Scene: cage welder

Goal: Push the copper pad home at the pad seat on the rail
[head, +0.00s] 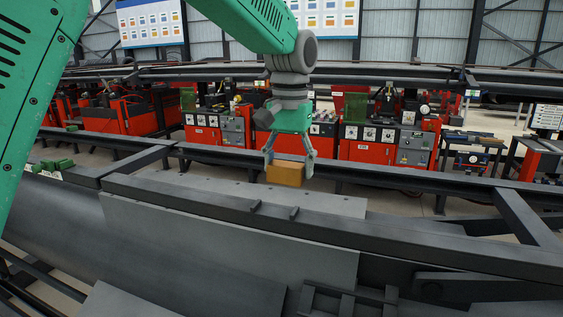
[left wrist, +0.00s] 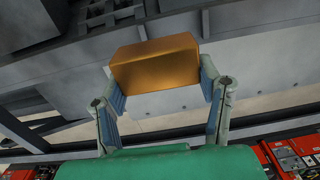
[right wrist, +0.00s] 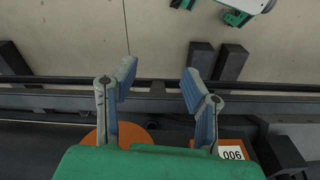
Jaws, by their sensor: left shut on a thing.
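The copper pad (head: 285,173) is an orange-brown block held between the fingertips of my left gripper (head: 289,164). In the head view it hangs just behind the dark rail (head: 330,230), seemingly above it; the exact gap cannot be told. The left wrist view shows the pad (left wrist: 155,62) gripped at its two ends by the left fingers (left wrist: 160,85). Two small dark stops (head: 275,209) stand on the rail in front of the pad; whether they mark the pad seat is unclear.
Grey plates (head: 240,245) lie along the rail's near side. Red machine cabinets (head: 385,145) stand behind a far beam. Several small green blocks (head: 52,166) sit at the left.

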